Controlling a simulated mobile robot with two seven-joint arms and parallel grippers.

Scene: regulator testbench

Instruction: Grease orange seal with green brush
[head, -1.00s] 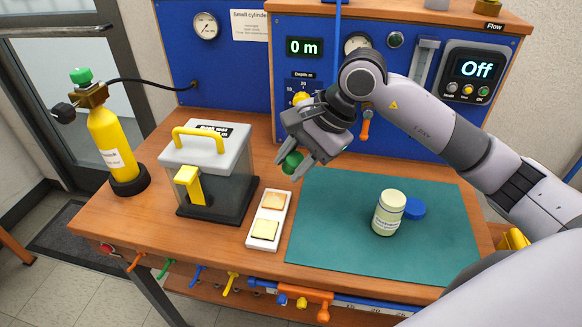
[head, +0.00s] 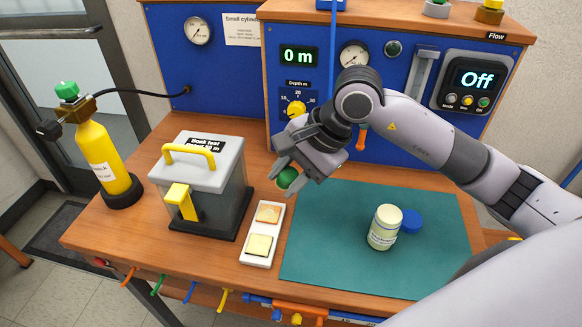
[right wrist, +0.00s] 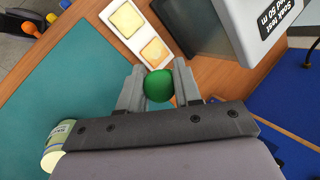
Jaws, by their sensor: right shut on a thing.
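My right gripper (head: 287,180) is above the bench, just behind the white tray, and shut on a round green thing. The green thing (right wrist: 159,86) also shows between the two fingers in the right wrist view. It looks like the knob of the green brush; no bristles show. The white tray (head: 248,256) holds two square pads, an orange-tinted one (head: 268,213) at the back and a pale yellow one (head: 259,245) in front. I cannot make out the orange seal for certain. A cream jar (head: 384,230) stands upright on the green mat (head: 330,240), its blue lid (head: 411,221) beside it.
A clear test tank (head: 205,165) with a yellow handle stands left of the tray. A yellow gas bottle (head: 105,160) stands at the far left. The blue panel (head: 225,85) rises behind. The mat is clear left of the jar.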

